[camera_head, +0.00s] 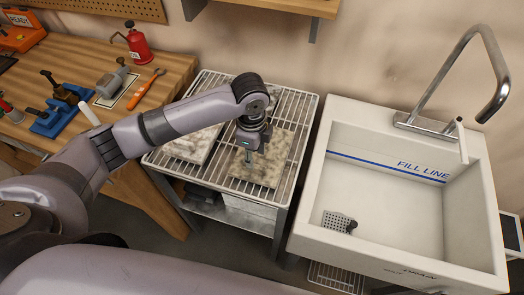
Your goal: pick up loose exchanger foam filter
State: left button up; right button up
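A flat, square, mottled beige pad (270,165), which looks like a foam filter, lies on the wire rack (305,110). A second, paler mottled slab (192,146) lies to its left, partly hidden by my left arm. I cannot tell which is the loose exchanger filter. My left gripper (249,157) points down over the left part of the beige pad. Its fingers are small and seen from above, so I cannot tell whether they are open, or whether they touch the pad. My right gripper is out of view.
A white sink (420,195) with a tall faucet (455,75) stands right of the rack. A wooden workbench (75,60) on the left holds a blue vise (58,112), an orange-handled tool (146,90) and a red can (138,46). A shelf hangs above the rack.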

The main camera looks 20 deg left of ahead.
pick_arm(q)
jog(key=f+p, duration=0.1)
jog(key=f, duration=0.3)
jog(key=shift+s+d+p, duration=0.15)
jog(key=shift+s+p, duration=0.05)
jog(key=shift+p, duration=0.2)
jog(key=shift+f, duration=0.7)
jog(key=shift+c, duration=0.4)
grip_shut()
